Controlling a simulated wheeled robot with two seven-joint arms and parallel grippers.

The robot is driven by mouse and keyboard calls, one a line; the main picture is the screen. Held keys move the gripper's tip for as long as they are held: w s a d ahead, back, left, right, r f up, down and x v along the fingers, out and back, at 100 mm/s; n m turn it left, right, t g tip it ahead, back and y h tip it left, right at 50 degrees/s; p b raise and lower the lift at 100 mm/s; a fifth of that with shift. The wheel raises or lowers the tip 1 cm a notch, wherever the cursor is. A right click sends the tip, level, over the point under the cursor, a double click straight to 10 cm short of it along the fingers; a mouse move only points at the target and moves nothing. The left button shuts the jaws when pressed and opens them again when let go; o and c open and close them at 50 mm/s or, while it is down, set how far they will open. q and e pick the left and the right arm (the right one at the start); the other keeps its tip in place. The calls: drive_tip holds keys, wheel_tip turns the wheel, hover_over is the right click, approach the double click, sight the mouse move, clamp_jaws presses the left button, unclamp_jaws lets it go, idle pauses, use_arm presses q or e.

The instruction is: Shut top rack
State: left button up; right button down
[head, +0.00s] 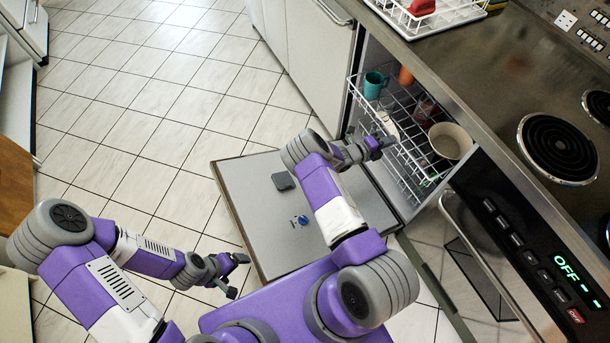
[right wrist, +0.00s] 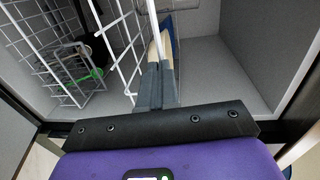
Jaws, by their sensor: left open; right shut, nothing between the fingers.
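The white wire top rack (head: 412,160) sticks out of the open dishwasher under the counter. It holds a teal mug (head: 374,85), an orange cup (head: 406,76), a dark red glass (head: 426,112) and a beige bowl (head: 450,141). My right gripper (head: 383,143) is shut and empty at the rack's front side; I cannot tell whether it touches. In the right wrist view its fingers (right wrist: 157,85) point inward beside the white wires of a rack (right wrist: 125,45). My left gripper (head: 240,274) is open and empty, low over the floor, away from the rack.
The dishwasher door (head: 262,205) lies folded down below the rack, under my right arm. The counter (head: 480,70) with a coil burner (head: 557,148) overhangs the rack. A cutlery basket (right wrist: 68,75) shows in the right wrist view. The tiled floor (head: 170,100) is clear.

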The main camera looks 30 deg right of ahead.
drive_tip(key=d+b, duration=0.2)
drive_tip(key=d, duration=0.9)
drive_tip(key=shift+w+d+b, duration=0.1)
drive_tip(key=shift+d+b, duration=0.1)
drive_tip(key=shift+b, duration=0.1)
drive_tip(key=shift+d+r, duration=0.1)
drive_tip(key=shift+r, duration=0.1)
drive_tip(key=shift+a+p, duration=0.3)
drive_tip(key=shift+a, duration=0.05)
drive_tip(key=a+p, duration=0.4)
drive_tip(key=a, duration=0.9)
drive_tip(key=shift+a, duration=0.25)
drive_tip(key=shift+s, duration=0.2)
